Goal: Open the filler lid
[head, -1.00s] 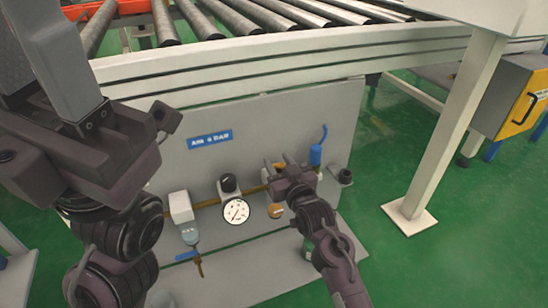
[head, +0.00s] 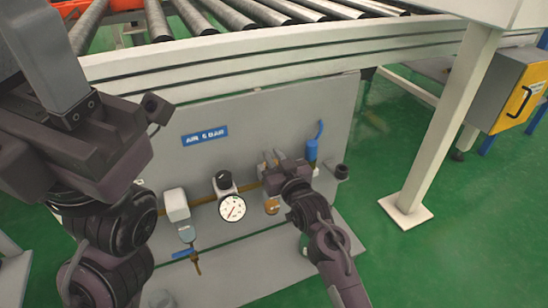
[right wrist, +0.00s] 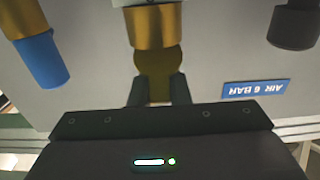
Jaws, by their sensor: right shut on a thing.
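The filler lid (right wrist: 158,62) is a small brass-coloured piece on a brass cylinder (right wrist: 153,27) in the right wrist view. My right gripper (right wrist: 158,88) is shut on it, with a dark finger on each side. In the head view my right gripper (head: 270,157) is at the air unit on the grey panel, just above the amber bowl (head: 271,206). The lid is hidden there behind the gripper. My left gripper (head: 55,75) is raised at the upper left, away from the panel, and its jaw opening cannot be made out.
A blue part (head: 311,150) stands close right of my right gripper. A round gauge (head: 232,208) with a black knob (head: 223,180) is to its left. A roller conveyor (head: 260,55) overhangs the panel (head: 240,110). A white post (head: 440,140) stands on the right.

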